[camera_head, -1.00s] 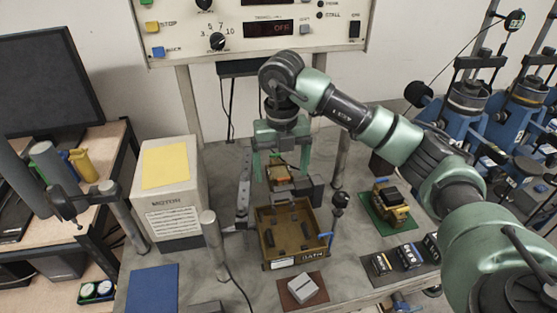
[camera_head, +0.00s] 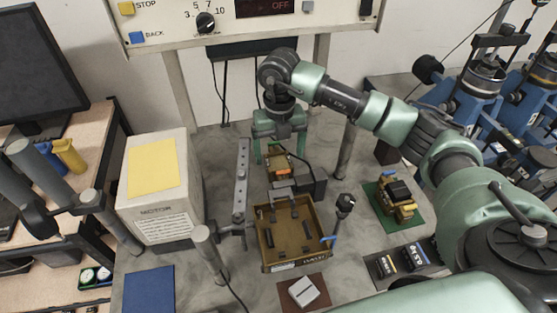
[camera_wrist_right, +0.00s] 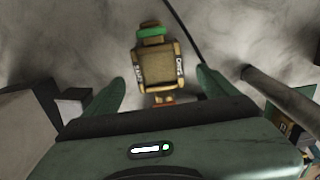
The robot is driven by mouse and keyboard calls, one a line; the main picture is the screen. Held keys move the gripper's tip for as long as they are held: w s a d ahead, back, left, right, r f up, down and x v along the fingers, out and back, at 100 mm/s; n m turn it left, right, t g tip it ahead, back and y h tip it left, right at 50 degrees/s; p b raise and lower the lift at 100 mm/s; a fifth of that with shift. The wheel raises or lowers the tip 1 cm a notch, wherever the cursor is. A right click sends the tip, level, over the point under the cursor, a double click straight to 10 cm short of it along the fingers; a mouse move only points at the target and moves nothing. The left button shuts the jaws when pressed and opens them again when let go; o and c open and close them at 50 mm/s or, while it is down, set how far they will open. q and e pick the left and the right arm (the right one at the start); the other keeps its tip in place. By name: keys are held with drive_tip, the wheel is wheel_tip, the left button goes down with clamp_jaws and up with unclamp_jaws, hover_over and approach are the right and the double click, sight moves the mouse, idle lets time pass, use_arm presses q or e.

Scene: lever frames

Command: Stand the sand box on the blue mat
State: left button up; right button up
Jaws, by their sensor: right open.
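A sand-coloured box (camera_head: 280,167) stands on the grey bench behind the brown tray, below my right gripper (camera_head: 279,148). The blue mat (camera_head: 150,290) lies bare at the bench's front left. My left gripper is not in view.
The brown tray (camera_head: 291,264) stands in front of the box. A metal post (camera_head: 209,250) and the motor box (camera_head: 160,190) stand towards the left. A grey block (camera_head: 303,291) sits on a brown mat. Another sand-coloured item (camera_head: 397,204) sits on a green mat (camera_head: 384,222).

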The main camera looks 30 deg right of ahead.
sight(278, 162)
drive_tip(key=shift+f, duration=0.35)
drive_tip(key=shift+w+f+p, duration=0.15)
drive_tip(key=shift+f+p, duration=0.1)
drive_tip(key=shift+p, duration=0.1)
wheel_tip(278, 162, down, 4)
drive_tip(key=shift+w+r+p, duration=0.15)
drive_tip(key=shift+r+p, duration=0.05)
drive_tip(key=shift+p, duration=0.8)
drive_tip(key=shift+f, duration=0.55)
clamp_jaws()
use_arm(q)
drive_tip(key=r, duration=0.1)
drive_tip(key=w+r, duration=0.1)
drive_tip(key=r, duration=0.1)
use_arm(e)
drive_tip(key=shift+w+r, duration=0.1)
drive_tip(key=shift+w, duration=0.05)
